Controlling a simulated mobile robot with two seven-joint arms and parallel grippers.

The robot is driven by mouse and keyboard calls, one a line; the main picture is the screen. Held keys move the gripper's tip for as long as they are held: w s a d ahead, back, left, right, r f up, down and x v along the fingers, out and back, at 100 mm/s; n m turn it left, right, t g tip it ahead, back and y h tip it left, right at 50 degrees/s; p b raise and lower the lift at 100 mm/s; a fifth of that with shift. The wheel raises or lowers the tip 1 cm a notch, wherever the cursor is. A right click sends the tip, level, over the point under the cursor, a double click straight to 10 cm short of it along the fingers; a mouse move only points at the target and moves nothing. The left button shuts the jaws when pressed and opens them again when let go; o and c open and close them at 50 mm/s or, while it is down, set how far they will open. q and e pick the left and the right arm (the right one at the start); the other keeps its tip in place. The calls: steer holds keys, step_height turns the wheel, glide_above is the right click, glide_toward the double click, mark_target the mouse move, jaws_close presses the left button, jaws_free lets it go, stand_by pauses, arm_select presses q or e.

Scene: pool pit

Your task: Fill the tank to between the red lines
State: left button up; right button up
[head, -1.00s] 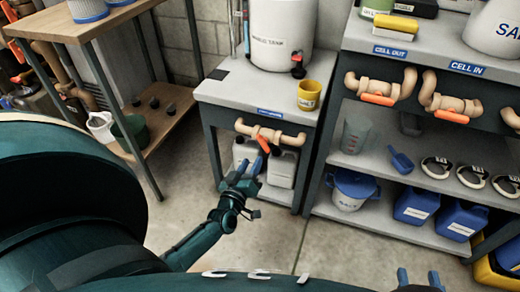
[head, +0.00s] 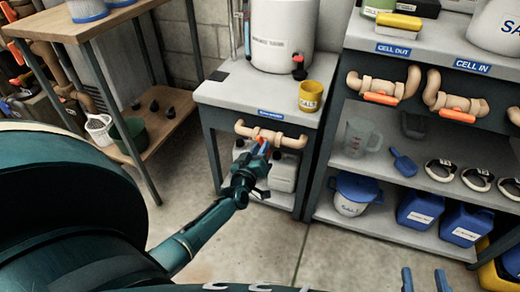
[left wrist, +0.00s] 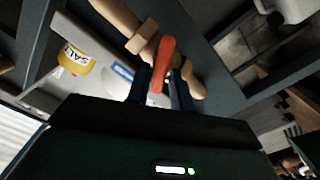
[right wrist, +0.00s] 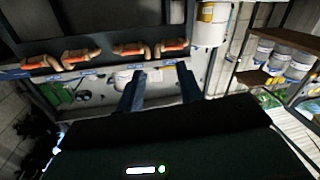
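The white cylindrical tank (head: 282,38) stands on a grey bench in the head view; its red lines cannot be made out. Below it, a tan pipe valve (head: 290,141) with an orange handle is fixed to the bench front. My left gripper (head: 262,148) is at this valve, its fingers hiding part of the handle. In the left wrist view the orange handle (left wrist: 162,60) reaches between the open fingertips (left wrist: 161,88), with a gap beside it. My right gripper (head: 424,280) is open and empty at the lower right edge, and open in the right wrist view (right wrist: 160,78).
A yellow salt cup (head: 310,96) stands on the tank's bench. To the right, a shelf unit carries the CELL OUT valve (head: 380,88) and CELL IN valve (head: 452,102), with a jug, scoop and blue containers below. A wooden rack (head: 160,130) stands left. Floor between is clear.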

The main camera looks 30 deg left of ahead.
arm_select(q)
jaws_close()
steer(key=shift+p, duration=0.3)
arm_select(e)
steer(key=shift+r, duration=0.1)
arm_select(q)
steer(key=shift+d+m+p, duration=0.15)
steer(key=shift+m+p, duration=1.4)
steer(key=shift+m, duration=1.45)
arm_select(e)
steer(key=shift+s+d+f+m+g+h, duration=0.15)
steer(key=shift+d+m+g+h, duration=0.2)
steer(key=shift+g, duration=0.25)
steer(key=shift+s+d+f+m+g+h, duration=0.15)
steer(key=shift+m+g+h, duration=0.1)
steer(key=shift+g+h, duration=0.3)
arm_select(q)
steer(key=shift+m, duration=0.3)
steer(key=shift+o, duration=1.7)
jaws_free()
